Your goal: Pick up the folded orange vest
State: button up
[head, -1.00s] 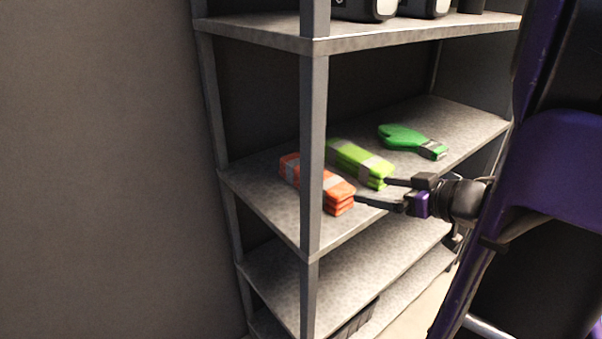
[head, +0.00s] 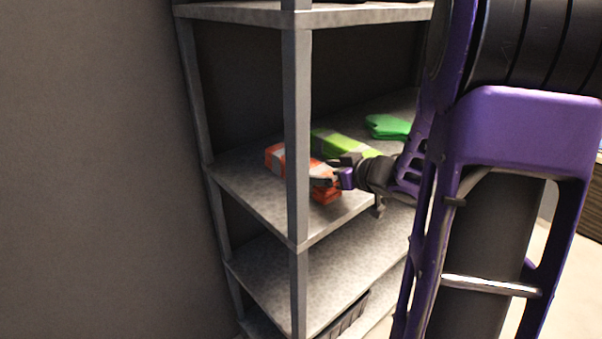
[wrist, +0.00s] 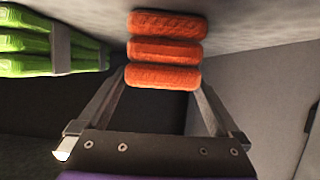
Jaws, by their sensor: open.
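The folded orange vest (head: 275,154) lies on the middle shelf, partly hidden behind the front shelf post and my gripper in the head view. In the wrist view the orange vest (wrist: 166,50) shows its stacked folds end-on, at the far end between my fingers. My gripper (head: 320,176) is at the near end of the vest. In the wrist view my gripper (wrist: 158,85) is open, one finger on each side of the vest's line. I cannot tell whether the fingers touch it.
A folded lime-green vest (head: 338,143) lies just beside the orange one; it also shows in the wrist view (wrist: 45,50) near the left finger. Green gloves (head: 388,126) lie farther right. The shelf post (head: 297,130) stands close to my gripper. A dark crate (head: 345,318) sits below.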

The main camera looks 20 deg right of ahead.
aim_at(312, 170)
jog(key=x, duration=0.3)
jog(key=shift+w+a+f+b, duration=0.1)
jog(key=shift+f+b, duration=0.05)
jog(key=shift+b, duration=0.15)
jog(key=c, duration=1.4)
